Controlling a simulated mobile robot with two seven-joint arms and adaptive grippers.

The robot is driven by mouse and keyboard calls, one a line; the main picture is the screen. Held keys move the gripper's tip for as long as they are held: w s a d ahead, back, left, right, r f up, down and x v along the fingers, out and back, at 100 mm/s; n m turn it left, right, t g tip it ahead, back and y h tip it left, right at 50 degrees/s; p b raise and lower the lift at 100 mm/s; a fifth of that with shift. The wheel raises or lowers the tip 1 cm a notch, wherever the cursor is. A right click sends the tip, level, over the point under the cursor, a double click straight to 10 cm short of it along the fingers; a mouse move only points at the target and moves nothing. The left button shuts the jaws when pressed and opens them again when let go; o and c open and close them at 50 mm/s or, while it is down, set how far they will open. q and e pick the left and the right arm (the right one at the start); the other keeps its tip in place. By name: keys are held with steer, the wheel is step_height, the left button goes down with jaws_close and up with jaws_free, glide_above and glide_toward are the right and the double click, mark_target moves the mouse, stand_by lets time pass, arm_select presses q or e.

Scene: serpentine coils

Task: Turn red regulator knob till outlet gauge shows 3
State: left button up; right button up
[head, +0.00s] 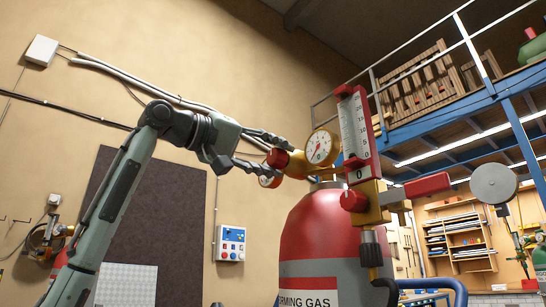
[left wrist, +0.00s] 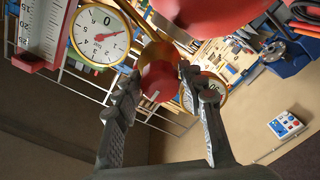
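The red knob (head: 277,158) is on the left end of the brass regulator, and it also shows in the left wrist view (left wrist: 157,83). My left gripper (head: 285,159) has its two fingers on either side of the knob. Whether the fingers press on it is unclear. A white dial gauge (head: 320,147) faces forward beside the knob. In the left wrist view this dial (left wrist: 98,37) has a red needle pointing past 0, low on the scale, near where 1 would be. A second gauge (head: 268,182) is partly hidden below the gripper. My right gripper is not seen.
A vertical flow tube (head: 355,125) with another red knob (head: 353,201) stands right of the dial. The red and grey gas cylinder (head: 325,235) is below. A wall control box (head: 231,243) and a dark panel (head: 165,220) are behind my arm.

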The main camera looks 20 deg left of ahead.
arm_select(q)
jaws_close()
steer(key=shift+m, duration=1.6)
steer(key=shift+m, duration=1.6)
steer(key=shift+m, duration=1.6)
